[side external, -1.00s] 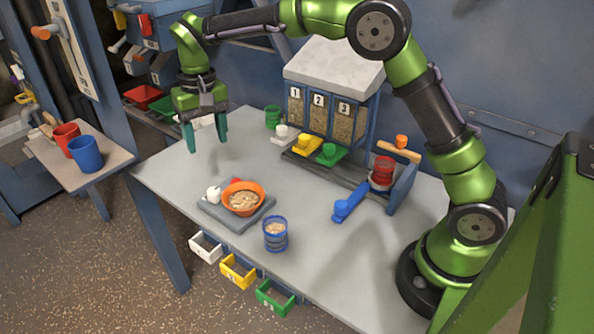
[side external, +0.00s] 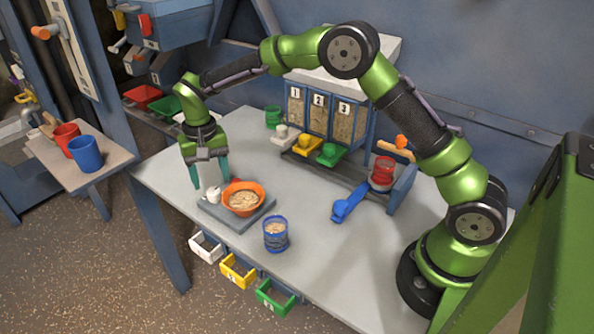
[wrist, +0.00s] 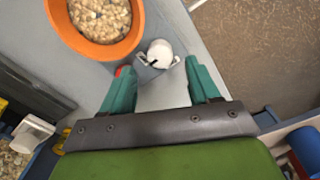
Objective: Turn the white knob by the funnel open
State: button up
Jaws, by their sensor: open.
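The white knob (side external: 214,196) stands on a grey plate (side external: 234,222) at the left side of the orange funnel bowl (side external: 243,208), which holds pale grain. In the wrist view the knob (wrist: 160,50) is rounded with small side tabs, just beyond my fingertips and roughly centred between them. The orange funnel (wrist: 95,48) is to its upper left there. My gripper (side external: 208,180) points down with teal fingers, just behind and above the knob. It is open and empty. In the wrist view my gripper (wrist: 159,68) shows both fingers apart, with a red piece partly hidden by the left finger.
A blue cup of grain (side external: 275,238) stands in front of the plate. A blue handle (side external: 347,203) and red container (side external: 383,171) are to the right. Grain bins (side external: 318,112) with coloured levers stand behind. The table's left edge is close to the gripper.

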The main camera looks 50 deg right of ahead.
aim_at(213, 190)
jog(key=shift+f, duration=1.95)
jog(key=c, duration=1)
jog(key=shift+c, duration=0.2)
